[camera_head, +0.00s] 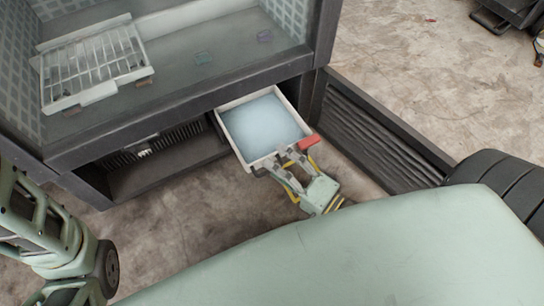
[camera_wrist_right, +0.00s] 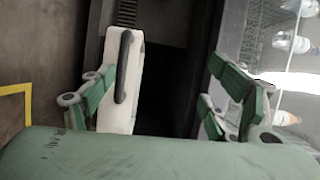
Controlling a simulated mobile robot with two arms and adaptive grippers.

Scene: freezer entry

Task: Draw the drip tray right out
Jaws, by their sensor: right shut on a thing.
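The drip tray (camera_head: 229,133) is a shallow pale tray with a bluish-white surface inside. In the head view it juts out of the opening under the glass-fronted freezer case, with its back end near the frame. My right gripper (camera_head: 280,163) is at its front edge, shut on the tray. In the right wrist view the tray's white front (camera_wrist_right: 117,112) with a dark bar handle shows beside the left finger; the exact contact is hard to make out. My left arm shows at the left edge, but its gripper is not visible.
A dark opening (camera_head: 165,172) lies left of the tray under the case, and a dark louvred panel (camera_head: 372,133) lies on the floor to its right. A white wire rack (camera_head: 95,65) is inside the case. Bare floor (camera_head: 175,230) lies in front. Bottles (camera_wrist_right: 291,42) show in the wrist view.

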